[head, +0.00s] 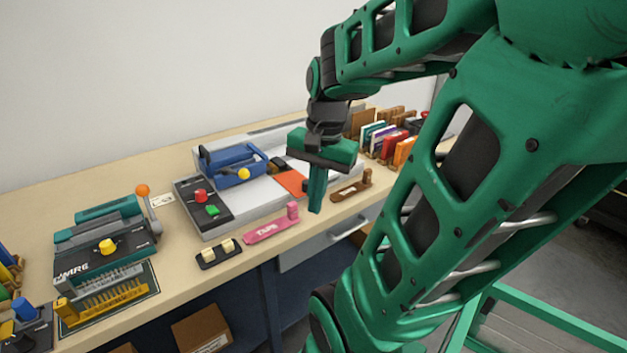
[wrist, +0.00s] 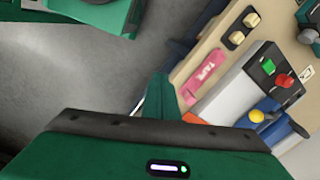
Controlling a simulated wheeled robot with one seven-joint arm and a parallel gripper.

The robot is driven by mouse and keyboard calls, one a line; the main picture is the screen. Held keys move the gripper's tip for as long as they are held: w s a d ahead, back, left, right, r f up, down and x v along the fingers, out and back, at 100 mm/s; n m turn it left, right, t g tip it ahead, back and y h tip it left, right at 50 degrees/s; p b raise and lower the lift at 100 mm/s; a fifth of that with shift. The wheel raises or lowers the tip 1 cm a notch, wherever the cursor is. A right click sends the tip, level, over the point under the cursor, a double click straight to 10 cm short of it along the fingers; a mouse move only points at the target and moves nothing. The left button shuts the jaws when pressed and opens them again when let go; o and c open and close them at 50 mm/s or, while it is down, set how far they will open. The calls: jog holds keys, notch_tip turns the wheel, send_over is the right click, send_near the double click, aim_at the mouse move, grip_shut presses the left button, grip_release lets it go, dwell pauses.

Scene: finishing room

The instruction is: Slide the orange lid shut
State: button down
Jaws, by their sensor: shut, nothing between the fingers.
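A flat orange panel (head: 291,182), which looks like the orange lid, lies on the grey and white machine (head: 262,194) on the bench. My gripper's body hides part of its right side, so I cannot tell how far it is open. A bit of orange (wrist: 192,118) also shows in the wrist view beside the fingertips. My gripper (head: 316,205) is shut and empty, pointing down in front of the machine's front edge, just right of the orange panel. In the wrist view, my gripper (wrist: 162,80) shows its closed fingers; I see no clear contact.
A pink tape holder (head: 268,230) and a brown wooden block (head: 350,187) lie along the bench's front. A blue unit with a yellow knob (head: 244,174) stands on the machine. Upright binders (head: 395,143) stand at right, a dark green device (head: 108,233) at left.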

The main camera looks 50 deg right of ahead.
jog(key=w+d+r+m+t, duration=0.1)
jog(key=w+d+r+m, duration=0.1)
jog(key=d+m, duration=0.6)
jog(key=w+d+r+m+t, duration=0.1)
jog(key=w+d+r+m, duration=0.1)
jog(key=d+m, duration=0.65)
jog(key=shift+m, duration=0.95)
jog(key=w+a+f, duration=0.1)
jog(key=f, duration=0.2)
jog(key=w+a+f, duration=0.1)
jog(key=w+f, duration=0.1)
jog(key=f, duration=0.1)
jog(key=w+a+f, duration=0.1)
jog(key=f, duration=0.3)
jog(key=shift+w, duration=0.4)
jog(key=shift+w+a, duration=0.1)
jog(key=shift+w, duration=0.55)
